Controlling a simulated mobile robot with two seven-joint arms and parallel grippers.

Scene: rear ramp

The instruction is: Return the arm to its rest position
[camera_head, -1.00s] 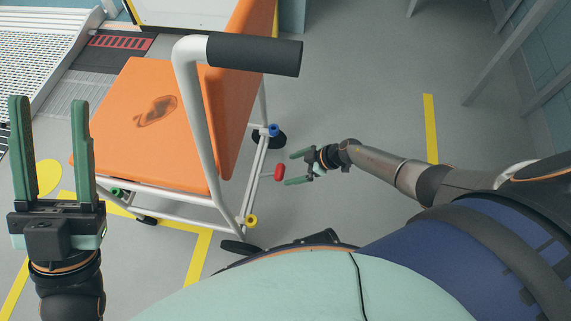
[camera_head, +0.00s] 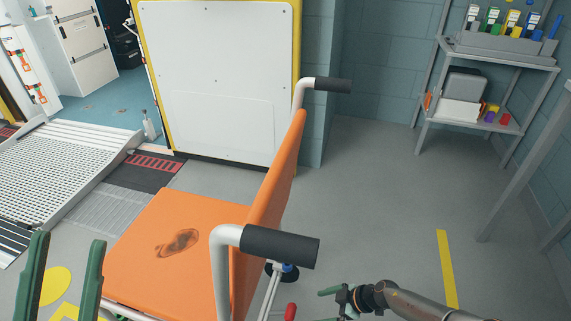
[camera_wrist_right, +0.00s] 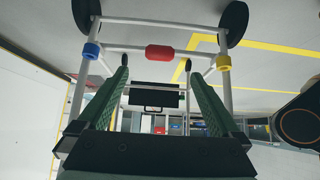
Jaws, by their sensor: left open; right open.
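My left gripper (camera_head: 62,279) is at the lower left of the head view, its two green fingers upright and apart, open and empty. My right gripper (camera_head: 335,303) is at the bottom of the head view, beside the orange chair's frame, with its fingers spread. In the right wrist view its two green fingers (camera_wrist_right: 158,95) are wide apart with nothing between them. Beyond them is the chair's white tube frame with a red grip (camera_wrist_right: 160,52), a blue collar (camera_wrist_right: 91,50) and a yellow collar (camera_wrist_right: 223,62). The red grip (camera_head: 291,311) also shows in the head view.
The orange wheeled chair (camera_head: 150,235), with a dark stain on its seat, stands between my arms. A ramp (camera_head: 60,160) lies at the left, a white panel (camera_head: 215,75) behind. A shelf (camera_head: 480,120) stands at the back right. The floor (camera_head: 380,190) right of the chair is clear.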

